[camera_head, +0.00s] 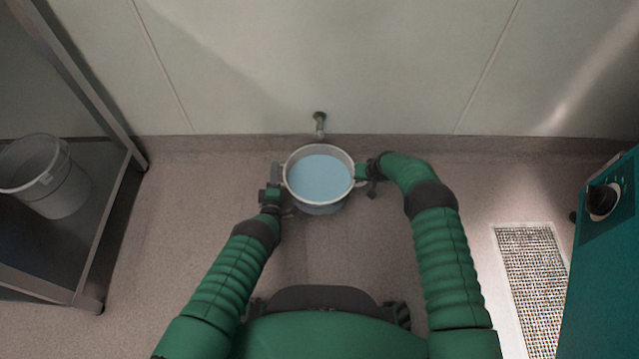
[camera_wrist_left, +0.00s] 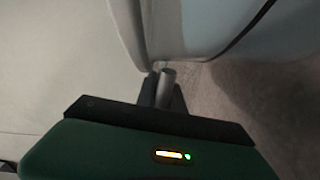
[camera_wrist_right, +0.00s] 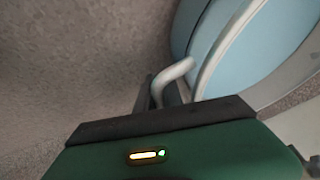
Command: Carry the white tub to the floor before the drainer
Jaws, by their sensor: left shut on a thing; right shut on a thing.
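The white tub (camera_head: 319,208) is round and upright, filled with pale blue liquid. It is by the wall in front of me, below a small tap; I cannot tell whether it rests on the floor. My left gripper (camera_head: 277,190) is shut on its left handle, and the left wrist view shows the fingers (camera_wrist_left: 164,88) at the tub's side (camera_wrist_left: 195,25). My right gripper (camera_head: 364,174) is shut on its right handle; the right wrist view shows the fingers (camera_wrist_right: 168,92) around the bent white handle. A metal grate (camera_head: 536,283) in the floor at the right may be the drainer.
The tap (camera_head: 319,122) sticks out from the wall. A metal-framed rack (camera_head: 112,215) at left holds a grey bucket (camera_head: 62,190). A teal cabinet (camera_head: 606,265) with a black knob stands at right beside the grate. The floor between tub and grate looks clear beyond my right arm.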

